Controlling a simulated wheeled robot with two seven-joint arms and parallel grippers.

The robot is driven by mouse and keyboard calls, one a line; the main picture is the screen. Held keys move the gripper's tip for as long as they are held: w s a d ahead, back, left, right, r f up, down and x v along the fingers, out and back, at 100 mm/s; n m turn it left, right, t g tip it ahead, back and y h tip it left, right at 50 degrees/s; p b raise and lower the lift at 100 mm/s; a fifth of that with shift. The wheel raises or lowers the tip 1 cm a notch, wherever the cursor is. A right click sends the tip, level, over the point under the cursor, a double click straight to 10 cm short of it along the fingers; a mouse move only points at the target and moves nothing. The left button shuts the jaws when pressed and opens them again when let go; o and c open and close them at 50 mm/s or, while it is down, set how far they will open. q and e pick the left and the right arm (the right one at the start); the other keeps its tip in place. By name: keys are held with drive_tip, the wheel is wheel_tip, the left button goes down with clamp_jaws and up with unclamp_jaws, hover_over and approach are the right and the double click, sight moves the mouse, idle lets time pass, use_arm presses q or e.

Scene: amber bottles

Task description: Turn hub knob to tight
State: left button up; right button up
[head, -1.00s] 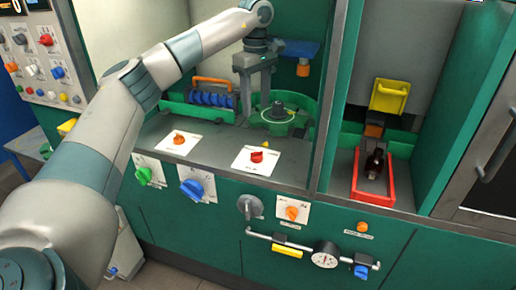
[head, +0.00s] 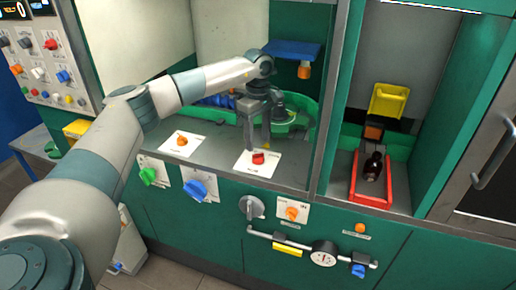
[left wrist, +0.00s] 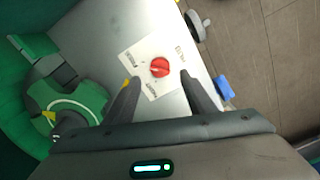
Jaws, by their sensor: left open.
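A red knob (head: 258,157) sits on a white label card (head: 246,166) on the grey counter. My left gripper (head: 258,144) points down just above the red knob, open and empty. In the left wrist view the red knob (left wrist: 159,67) lies between the two spread fingertips (left wrist: 158,79), with no visible contact. A green round hub (head: 293,124) with a dark top stands behind the gripper, partly hidden. My right gripper is not in view.
An orange knob (head: 182,140) on another card sits left on the counter. Green (head: 148,176), blue (head: 196,189) and grey (head: 250,207) knobs line the front panel.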

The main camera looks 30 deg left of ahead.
sight(258, 154)
use_arm(q)
drive_tip(key=shift+f+p, duration=1)
drive_tip(key=shift+f, duration=2.15)
drive_tip(key=c, duration=1)
